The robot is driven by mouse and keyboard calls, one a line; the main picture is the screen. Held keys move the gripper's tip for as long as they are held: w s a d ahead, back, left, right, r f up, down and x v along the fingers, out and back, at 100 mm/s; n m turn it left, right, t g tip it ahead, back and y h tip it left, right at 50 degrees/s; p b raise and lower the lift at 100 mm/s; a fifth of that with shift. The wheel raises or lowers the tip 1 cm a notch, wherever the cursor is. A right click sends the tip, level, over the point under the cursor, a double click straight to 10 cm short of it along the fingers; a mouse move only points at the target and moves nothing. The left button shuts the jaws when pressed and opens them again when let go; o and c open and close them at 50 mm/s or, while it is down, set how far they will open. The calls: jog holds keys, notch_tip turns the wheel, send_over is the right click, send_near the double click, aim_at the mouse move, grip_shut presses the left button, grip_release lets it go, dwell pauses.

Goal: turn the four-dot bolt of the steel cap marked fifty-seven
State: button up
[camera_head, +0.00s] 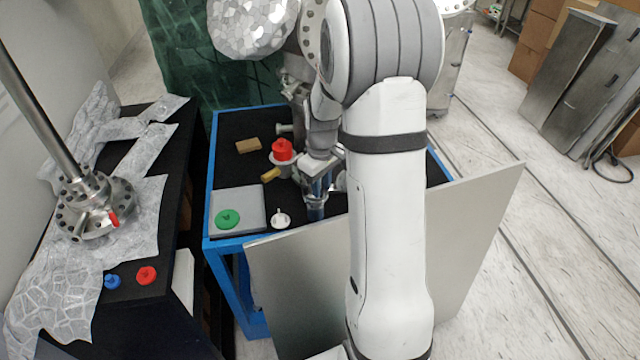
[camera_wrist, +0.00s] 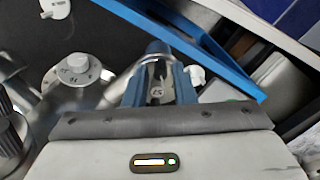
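My gripper (camera_head: 317,208) points down over the front of the black tabletop in the head view. In the wrist view its two blue fingers (camera_wrist: 158,88) stand apart on either side of a shiny steel piece (camera_wrist: 158,50). A small marking that looks like 57 shows between the fingers. I cannot tell whether the fingers press on it, and no dots are legible. The piece's lower part is hidden by the fingers and the gripper body. A pale flanged cap with lettering (camera_wrist: 76,70) lies left of the fingers, apart from them.
On the blue-framed table (camera_head: 225,244) are a red cap (camera_head: 282,150), a wooden block (camera_head: 248,145), a white cap (camera_head: 280,218) and a green cap (camera_head: 228,219) on a grey plate. A large grey panel (camera_head: 470,225) leans at the front. A dark bench (camera_head: 185,150) stands left.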

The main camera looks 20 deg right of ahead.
grip_shut()
jog(key=shift+m+b, duration=0.35)
jog(key=shift+m, duration=0.45)
jog(key=m, duration=0.3)
jog(key=shift+b, duration=0.3)
jog(key=shift+o, duration=1.4)
grip_release()
jog(key=shift+r, duration=0.1)
